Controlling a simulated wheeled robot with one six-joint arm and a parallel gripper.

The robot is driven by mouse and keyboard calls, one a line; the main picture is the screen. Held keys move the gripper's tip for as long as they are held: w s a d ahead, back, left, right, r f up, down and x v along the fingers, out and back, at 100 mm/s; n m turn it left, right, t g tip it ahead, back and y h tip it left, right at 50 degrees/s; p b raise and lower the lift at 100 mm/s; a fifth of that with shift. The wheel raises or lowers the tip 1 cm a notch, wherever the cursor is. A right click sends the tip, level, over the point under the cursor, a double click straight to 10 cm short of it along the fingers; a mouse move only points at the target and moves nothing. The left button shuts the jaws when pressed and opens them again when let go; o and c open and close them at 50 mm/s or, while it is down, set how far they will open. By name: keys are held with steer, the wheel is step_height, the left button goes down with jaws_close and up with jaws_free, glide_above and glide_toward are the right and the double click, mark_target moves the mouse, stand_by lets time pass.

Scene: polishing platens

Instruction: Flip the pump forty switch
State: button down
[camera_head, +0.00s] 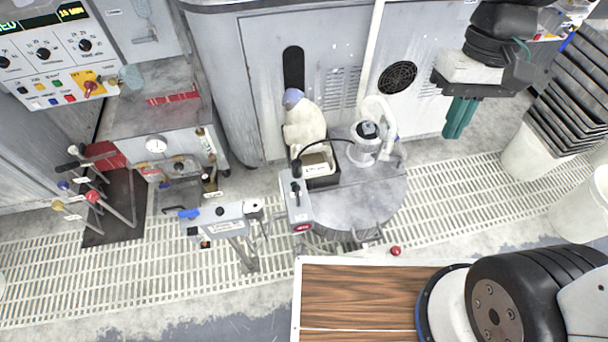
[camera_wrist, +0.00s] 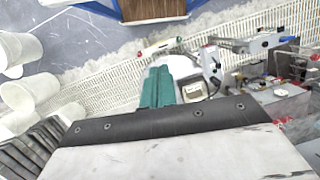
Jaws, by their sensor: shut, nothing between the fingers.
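My gripper (camera_head: 459,118) has teal fingers that are shut and empty, hanging above the grated floor at the upper right of the head view. In the wrist view the fingers (camera_wrist: 158,88) point away from the camera. A small grey switch box (camera_head: 296,205) with a dark switch on its face and a red label stands at the left front of the round table, well left of my gripper. A longer grey control box (camera_head: 222,217) with a blue handle stands left of it. Labels are too small to read, so I cannot tell which switch is pump forty.
The round metal table (camera_head: 360,200) holds a white bottle (camera_head: 303,125), a small bin and a clear jug (camera_head: 371,145). A control panel (camera_head: 55,55) is at upper left. Stacked dark trays (camera_head: 575,100) and white buckets (camera_head: 530,150) stand right of my gripper.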

mark_target(297, 194)
steer(key=w+a+f+n, duration=0.1)
steer(key=w+a+f, duration=0.5)
steer(key=f, duration=0.3)
steer(key=w+a+f+n+g+y, duration=0.1)
steer(key=w+a+f+n, duration=0.1)
steer(key=w+a+f, duration=0.4)
steer(key=w+a+f+n+y, duration=0.1)
steer(key=w+a+f, duration=0.5)
steer(key=f, duration=0.8)
steer(key=shift+w+a+f+n+g, duration=0.25)
steer(key=shift+w+a+n+g, duration=0.1)
steer(key=shift+w, duration=0.4)
steer(key=shift+s+a+f, duration=0.8)
steer(key=shift+s+f, duration=0.3)
steer(key=shift+f, duration=0.35)
steer(key=shift+s+a+f, duration=0.85)
steer(key=shift+s+f, duration=0.25)
steer(key=shift+f, duration=0.3)
steer(key=shift+s+a+f, duration=0.8)
steer(key=shift+s+f, duration=0.3)
steer(key=shift+f, duration=0.35)
steer(key=shift+s+r, duration=0.1)
